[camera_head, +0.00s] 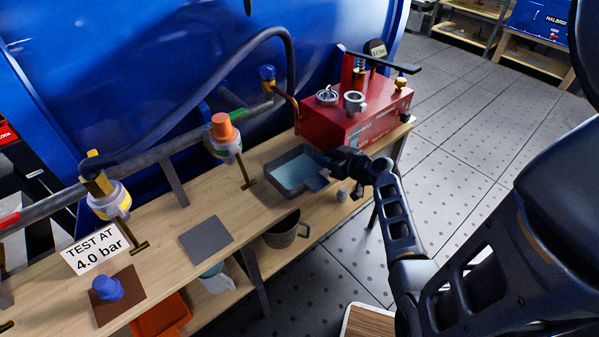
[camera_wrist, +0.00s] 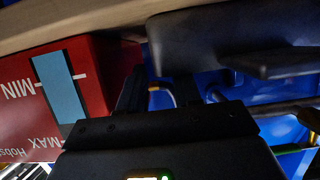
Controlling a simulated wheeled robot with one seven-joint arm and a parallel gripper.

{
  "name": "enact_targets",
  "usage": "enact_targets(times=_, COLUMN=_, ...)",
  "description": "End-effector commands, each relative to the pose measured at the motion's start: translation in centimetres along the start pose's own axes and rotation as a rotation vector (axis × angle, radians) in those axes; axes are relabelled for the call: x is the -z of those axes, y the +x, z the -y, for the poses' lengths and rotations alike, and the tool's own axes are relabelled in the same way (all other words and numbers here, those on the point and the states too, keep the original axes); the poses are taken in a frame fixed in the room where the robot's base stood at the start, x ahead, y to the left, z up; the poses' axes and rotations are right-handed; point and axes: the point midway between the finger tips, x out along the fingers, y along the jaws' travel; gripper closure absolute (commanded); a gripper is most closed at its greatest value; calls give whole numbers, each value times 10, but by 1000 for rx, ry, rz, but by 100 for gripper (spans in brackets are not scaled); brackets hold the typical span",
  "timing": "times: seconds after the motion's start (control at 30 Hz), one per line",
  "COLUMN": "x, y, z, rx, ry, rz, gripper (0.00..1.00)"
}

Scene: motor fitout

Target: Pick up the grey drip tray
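The grey drip tray (camera_head: 277,185) sits on the wooden bench, an open rectangular tray with a pale blue inside and a flat tab on its near right side. My gripper (camera_head: 328,158) is at the tray's right end, close to the rim; contact cannot be told. In the wrist view a dark grey body (camera_wrist: 205,38), apparently the tray, lies just beyond my fingers, with its tab at the right. My fingers (camera_wrist: 175,88) stand apart with a gap between them and seem to hold nothing. My wrist hides part of the tray's right end in the head view.
A red pump box (camera_head: 362,122) stands right behind my gripper; its MIN/MAX gauge (camera_wrist: 60,88) shows in the wrist view. A valve with an orange cap (camera_head: 222,128) and a grey plate (camera_head: 206,239) are to the left. A grey mug (camera_head: 285,233) is on the shelf below.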

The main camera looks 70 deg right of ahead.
Motion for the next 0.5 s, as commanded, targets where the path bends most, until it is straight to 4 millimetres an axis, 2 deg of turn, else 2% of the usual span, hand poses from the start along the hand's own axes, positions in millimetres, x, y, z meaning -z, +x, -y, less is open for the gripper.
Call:
enact_targets(times=0.2, x=1, y=26, z=-1, rx=1, ry=1, rz=1, gripper=67)
enact_targets(times=0.5, x=0, y=31, z=-1, rx=0, ry=0, rz=0, gripper=67)
